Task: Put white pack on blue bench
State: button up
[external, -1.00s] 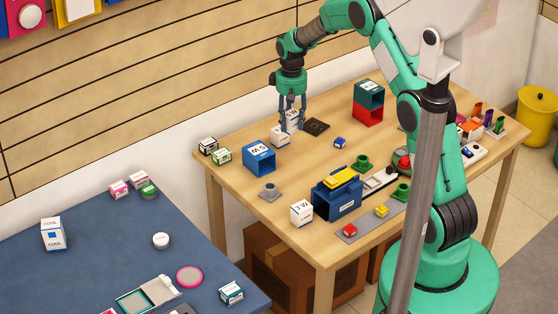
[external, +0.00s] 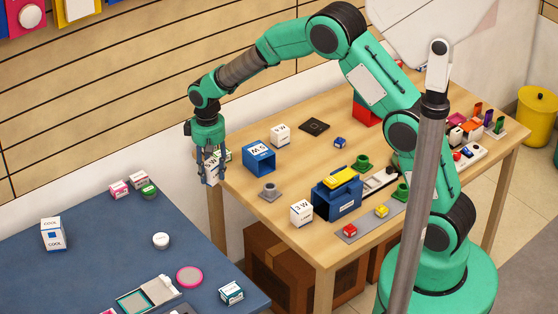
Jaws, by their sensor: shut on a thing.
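My gripper (external: 209,180) is shut on a white pack (external: 211,168) with dark print. It holds the pack in the air at the wooden table's left corner, near the gap to the blue bench. The fingers cover part of the pack. The blue bench (external: 110,235) is at the lower left, with its top below and to the left of my gripper.
On the bench stand a white COOL box (external: 53,234), pink boxes (external: 120,190), a white round tub (external: 161,241) and a pink disc (external: 189,277). Bare bench lies between them. The wooden table (external: 300,155) holds a blue bin (external: 259,158) and another white box (external: 280,135).

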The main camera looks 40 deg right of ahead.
jog(key=s+a+n+b, duration=0.1)
jog(key=s+a, duration=0.7)
jog(key=a, duration=0.4)
jog(key=s+a, duration=0.7)
jog(key=a, duration=0.4)
notch_tip(320, 180, down, 10)
jog(key=shift+s+a+r, duration=0.1)
jog(key=w+a, duration=0.3)
jog(key=w, duration=0.1)
jog(key=w+a+f+b, duration=0.1)
jog(key=w+a, duration=0.2)
jog(key=w, duration=0.1)
jog(key=w+a+b, duration=0.1)
jog(key=w+a, duration=0.2)
jog(key=w, duration=0.1)
jog(key=shift+w+a+f, duration=0.25)
jog(key=shift+w+a, duration=0.05)
jog(key=shift+a, duration=0.1)
jog(key=shift+f, duration=0.1)
jog(key=shift+f+b, duration=0.5)
jog(key=shift+f, duration=1.15)
